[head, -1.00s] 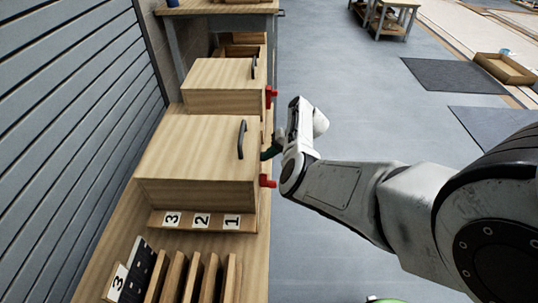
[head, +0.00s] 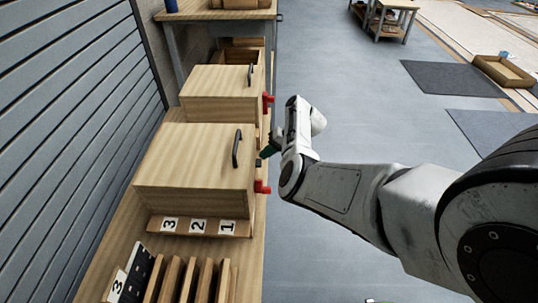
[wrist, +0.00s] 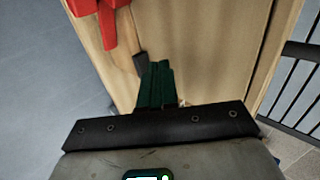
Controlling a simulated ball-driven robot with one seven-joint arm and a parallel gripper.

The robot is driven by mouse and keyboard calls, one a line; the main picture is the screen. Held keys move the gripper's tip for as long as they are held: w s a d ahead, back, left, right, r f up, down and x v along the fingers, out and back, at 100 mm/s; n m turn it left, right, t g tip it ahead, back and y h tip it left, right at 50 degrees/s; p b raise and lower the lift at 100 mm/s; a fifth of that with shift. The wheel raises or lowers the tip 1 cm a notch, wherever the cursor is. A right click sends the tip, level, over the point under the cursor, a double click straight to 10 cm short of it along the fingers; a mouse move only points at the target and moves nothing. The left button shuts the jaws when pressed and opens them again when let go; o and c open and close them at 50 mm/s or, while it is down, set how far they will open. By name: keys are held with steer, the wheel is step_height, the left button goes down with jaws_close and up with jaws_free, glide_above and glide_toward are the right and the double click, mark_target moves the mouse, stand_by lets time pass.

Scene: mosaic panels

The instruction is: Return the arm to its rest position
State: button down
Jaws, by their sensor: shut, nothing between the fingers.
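My arm reaches from the right edge to the wooden boxes in the head view. My gripper (head: 267,152) is at its end, beside the right side of the nearer wooden box (head: 195,158). In the wrist view its dark green fingers (wrist: 156,84) are together and hold nothing. They point at a wooden face (wrist: 185,50), close to a small dark block (wrist: 140,64). I cannot tell whether the fingers touch the wood.
Red latches (head: 262,187) stick out from the boxes' right sides, one also showing in the wrist view (wrist: 108,22). A second box (head: 215,95) stands behind. Wooden panels (head: 195,280) stand in front. The grey floor (head: 375,110) beyond my arm is open.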

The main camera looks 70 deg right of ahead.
steer(key=s+d+r, duration=0.2)
steer(key=s+d, duration=0.1)
steer(key=s, duration=0.5)
steer(key=shift+r, duration=0.25)
steer(key=shift+s, duration=0.1)
